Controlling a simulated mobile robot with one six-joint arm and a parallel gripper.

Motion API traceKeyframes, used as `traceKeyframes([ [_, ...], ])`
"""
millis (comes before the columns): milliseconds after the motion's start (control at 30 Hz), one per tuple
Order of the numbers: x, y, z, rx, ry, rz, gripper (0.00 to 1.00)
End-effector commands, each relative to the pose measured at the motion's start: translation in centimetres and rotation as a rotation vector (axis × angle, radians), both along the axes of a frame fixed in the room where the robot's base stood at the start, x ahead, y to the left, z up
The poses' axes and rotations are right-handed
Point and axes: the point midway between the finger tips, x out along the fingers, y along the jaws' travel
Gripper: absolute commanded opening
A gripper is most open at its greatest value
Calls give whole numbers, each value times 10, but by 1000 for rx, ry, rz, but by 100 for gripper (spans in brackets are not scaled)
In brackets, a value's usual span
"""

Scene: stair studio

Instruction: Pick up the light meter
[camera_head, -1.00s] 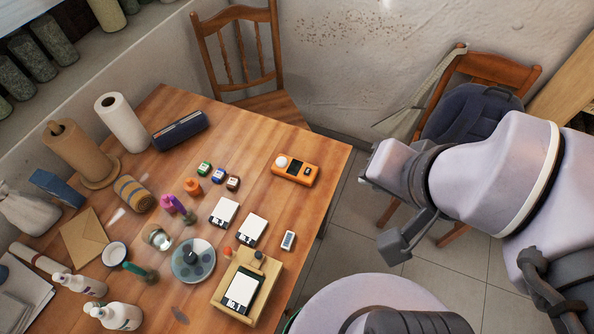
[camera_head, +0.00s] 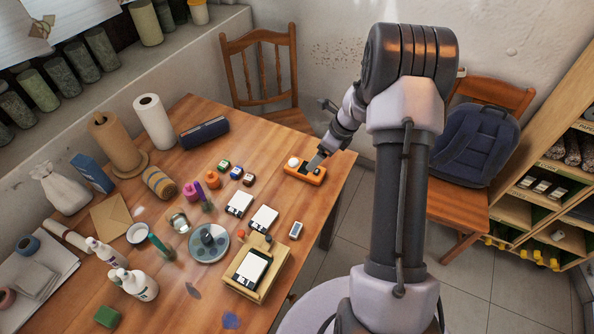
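The light meter (camera_head: 303,173) is an orange device with a white dome at its left end. It lies on the wooden table (camera_head: 335,188) near the right edge at the back. My gripper (camera_head: 317,162) is at the right part of the light meter, just above or touching it. One grey finger shows over its face; the other finger is not clearly visible. I cannot tell whether the gripper is open or shut, or whether it grips the meter.
Small ink pots (camera_head: 236,172) stand left of the meter. A chair (camera_head: 262,70) stands behind the table; another chair with a backpack (camera_head: 472,145) is at right.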

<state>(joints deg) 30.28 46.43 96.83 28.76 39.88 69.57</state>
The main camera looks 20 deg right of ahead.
Motion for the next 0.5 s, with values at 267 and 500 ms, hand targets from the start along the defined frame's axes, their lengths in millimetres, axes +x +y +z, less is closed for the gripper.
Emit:
traceKeyframes([
  [267,16,13,-50,-1,-1,3,85],
  [500,31,21,-85,-1,-1,5,85],
])
